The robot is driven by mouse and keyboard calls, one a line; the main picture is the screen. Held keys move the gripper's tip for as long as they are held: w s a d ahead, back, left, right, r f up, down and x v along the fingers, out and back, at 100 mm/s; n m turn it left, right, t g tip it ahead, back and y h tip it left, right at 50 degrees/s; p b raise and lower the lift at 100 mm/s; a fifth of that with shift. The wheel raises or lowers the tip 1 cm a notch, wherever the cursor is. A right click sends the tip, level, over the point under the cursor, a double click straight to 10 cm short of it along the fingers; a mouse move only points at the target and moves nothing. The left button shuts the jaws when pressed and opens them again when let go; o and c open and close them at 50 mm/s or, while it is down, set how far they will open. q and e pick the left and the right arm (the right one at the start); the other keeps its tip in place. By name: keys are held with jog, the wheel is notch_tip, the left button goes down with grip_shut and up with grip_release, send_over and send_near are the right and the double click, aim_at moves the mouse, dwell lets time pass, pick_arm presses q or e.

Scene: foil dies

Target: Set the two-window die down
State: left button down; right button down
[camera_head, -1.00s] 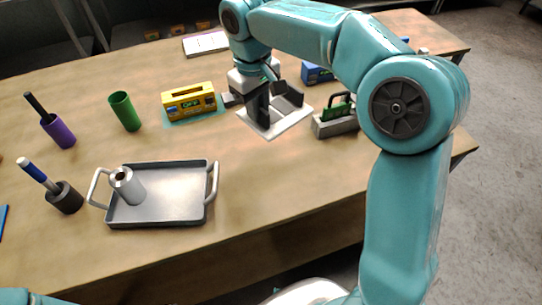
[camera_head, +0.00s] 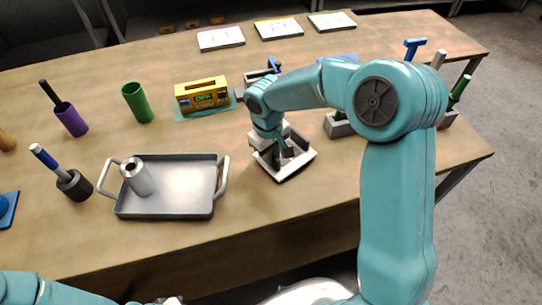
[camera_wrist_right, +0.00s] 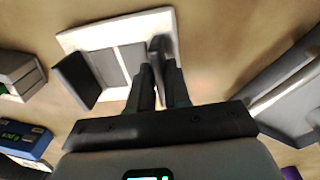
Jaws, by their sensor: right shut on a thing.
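The two-window die (camera_head: 302,167) is a white plate with dark upright parts, right of the metal tray in the head view. The right wrist view shows its white rim (camera_wrist_right: 85,38) and two pale windows side by side. My right gripper (camera_head: 284,150) is above the die; in the wrist view its dark fingers (camera_wrist_right: 160,88) are shut on an upright part at the die's near side. I cannot tell whether the die touches the table. My left gripper is out of view; only part of that arm shows at the bottom left.
The grey tray (camera_head: 190,206) holds a metal cylinder (camera_head: 138,178). A yellow box marked OFF (camera_head: 202,96), a green cup (camera_head: 138,103) and a purple cup (camera_head: 72,120) stand behind. Three cards (camera_head: 278,29) lie at the back. Wood is bare between tray and die.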

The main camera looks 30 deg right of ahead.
jog(key=shift+w+f, duration=0.2)
jog(key=shift+f, duration=0.75)
jog(key=shift+s, duration=0.1)
jog(key=shift+f, duration=0.15)
jog(key=c, duration=1.1)
grip_release()
